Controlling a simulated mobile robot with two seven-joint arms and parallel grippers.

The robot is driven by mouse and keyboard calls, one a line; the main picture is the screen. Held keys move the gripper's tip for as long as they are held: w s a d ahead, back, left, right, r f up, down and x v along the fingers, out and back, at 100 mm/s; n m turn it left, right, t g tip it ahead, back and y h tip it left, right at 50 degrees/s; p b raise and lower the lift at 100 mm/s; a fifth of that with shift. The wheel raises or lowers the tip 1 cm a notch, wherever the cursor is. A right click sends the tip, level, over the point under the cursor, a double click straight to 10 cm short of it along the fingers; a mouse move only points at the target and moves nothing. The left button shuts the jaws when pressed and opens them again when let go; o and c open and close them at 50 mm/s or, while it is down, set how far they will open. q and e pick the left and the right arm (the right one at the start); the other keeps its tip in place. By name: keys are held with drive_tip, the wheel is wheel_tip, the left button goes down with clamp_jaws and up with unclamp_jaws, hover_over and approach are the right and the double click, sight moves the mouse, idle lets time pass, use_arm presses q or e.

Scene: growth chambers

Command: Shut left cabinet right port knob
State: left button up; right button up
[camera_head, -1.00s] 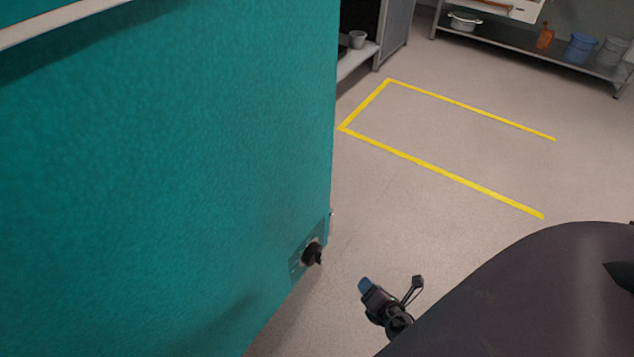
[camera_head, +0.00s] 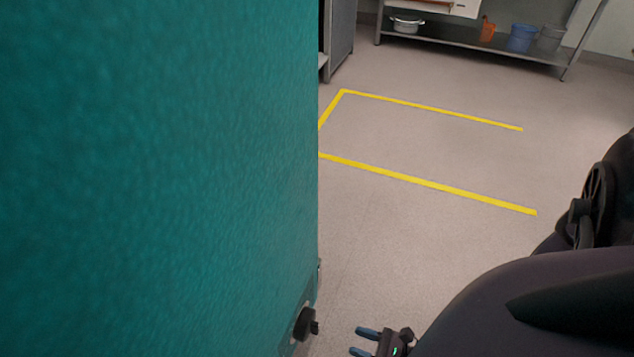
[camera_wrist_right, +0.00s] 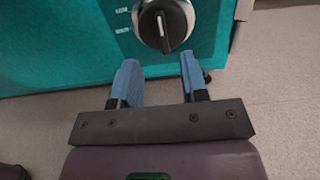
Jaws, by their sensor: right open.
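The port knob (camera_head: 305,323) is a black round knob on a small plate low on the teal cabinet (camera_head: 160,180), near its right edge. It also shows in the right wrist view as the knob (camera_wrist_right: 163,24), with a pale line on its grip bar running roughly up and down. My right gripper (camera_head: 362,341) is open and empty, to the right of the knob in the head view. In the right wrist view the blue fingers of the right gripper (camera_wrist_right: 160,75) point at the knob, one toward each side, with the knob beyond the tips. My left gripper is not in view.
Yellow tape (camera_head: 430,184) marks the open floor to the right. A shelf (camera_head: 470,40) at the back holds a pot, an orange item and buckets. A grey cabinet (camera_head: 341,40) stands behind the teal one. The floor between is clear.

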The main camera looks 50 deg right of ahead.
sight(310, 326)
drive_tip(key=x, duration=1)
drive_tip(key=shift+b, duration=0.4)
drive_tip(key=shift+a, duration=0.1)
clamp_jaws()
